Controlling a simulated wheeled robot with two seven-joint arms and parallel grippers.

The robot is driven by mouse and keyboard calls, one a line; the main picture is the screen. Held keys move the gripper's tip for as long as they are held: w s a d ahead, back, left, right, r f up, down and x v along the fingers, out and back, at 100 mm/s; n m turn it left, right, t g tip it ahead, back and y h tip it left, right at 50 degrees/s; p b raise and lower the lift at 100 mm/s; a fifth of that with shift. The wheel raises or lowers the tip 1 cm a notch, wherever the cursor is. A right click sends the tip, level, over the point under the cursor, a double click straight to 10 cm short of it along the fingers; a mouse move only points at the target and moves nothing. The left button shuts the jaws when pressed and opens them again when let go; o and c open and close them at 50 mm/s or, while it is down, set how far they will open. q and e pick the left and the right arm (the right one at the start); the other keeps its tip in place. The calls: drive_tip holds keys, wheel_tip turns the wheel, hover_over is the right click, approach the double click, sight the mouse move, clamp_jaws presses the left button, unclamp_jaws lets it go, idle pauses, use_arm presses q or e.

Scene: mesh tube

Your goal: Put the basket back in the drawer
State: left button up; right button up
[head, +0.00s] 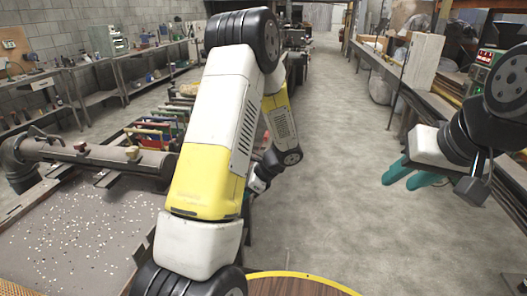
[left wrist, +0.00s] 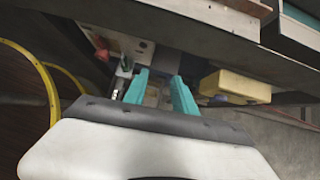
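I cannot make out the basket or the drawer for certain in either view. In the left wrist view, the teal fingers of my left gripper (left wrist: 161,92) stand apart, below the edge of a grey bench. No object is clearly held between them. In the head view my left arm's links largely hide that gripper. My right gripper (head: 408,176) is at the right over the floor, its teal fingers apart and empty.
In the left wrist view, a yellow block-like object (left wrist: 236,85) is right of the fingers under the bench edge (left wrist: 170,25). A yellow-rimmed round surface (head: 295,287) is at the bottom. A metal tube (head: 100,155) lies at the left. The middle aisle is clear.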

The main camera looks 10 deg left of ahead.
use_arm(q)
drive_tip(key=s+d+r+n+t+h, duration=0.3)
drive_tip(key=s+d+r+n+h, duration=0.2)
drive_tip(key=r, duration=0.9)
drive_tip(key=s+d+r+n+t+h, duration=0.4)
drive_tip(key=s+d+r+n+h, duration=0.1)
drive_tip(key=s+r+n, duration=0.6)
wheel_tip(320, 180, up, 3)
drive_tip(key=shift+s+d, duration=0.3)
drive_tip(key=shift+s, duration=0.95)
